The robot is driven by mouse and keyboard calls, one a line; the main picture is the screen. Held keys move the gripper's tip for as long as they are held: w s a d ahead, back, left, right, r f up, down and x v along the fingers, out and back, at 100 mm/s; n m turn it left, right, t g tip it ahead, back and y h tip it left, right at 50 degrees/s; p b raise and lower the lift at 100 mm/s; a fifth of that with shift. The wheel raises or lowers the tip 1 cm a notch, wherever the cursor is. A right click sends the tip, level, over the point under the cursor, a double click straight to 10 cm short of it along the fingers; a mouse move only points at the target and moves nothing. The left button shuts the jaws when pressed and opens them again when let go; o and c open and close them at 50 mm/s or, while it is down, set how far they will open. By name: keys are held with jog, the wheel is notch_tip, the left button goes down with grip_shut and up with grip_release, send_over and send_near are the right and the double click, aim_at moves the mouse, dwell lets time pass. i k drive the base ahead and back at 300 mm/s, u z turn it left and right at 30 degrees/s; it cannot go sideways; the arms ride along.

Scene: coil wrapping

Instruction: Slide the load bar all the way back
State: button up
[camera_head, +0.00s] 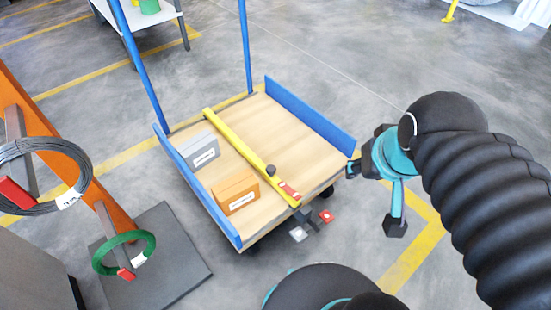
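The load bar (236,142) is a long yellow bar lying across the wooden deck of the blue-sided cart (316,150). It runs from the back left edge to the front edge, with a dark knob and a red-and-white label near its front end. A grey box (201,150) and an orange box (236,191) stand on the deck to its left, apart from it. My gripper (374,198) is right of the cart, its dark-tipped teal fingers spread apart with nothing between them. It does not touch the bar.
Blue side walls and two tall blue posts bound the cart. Red and grey pedals (299,234) sit low at its front. An orange rack (62,148) with a dark coil (84,160) and a green coil (147,241) stands at left.

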aim_at(267, 171)
jog(key=u, duration=0.05)
jog(key=k, duration=0.8)
jog(key=z, duration=1)
jog(key=i, duration=0.9)
jog(key=u, duration=1.9)
jog(key=i, duration=0.5)
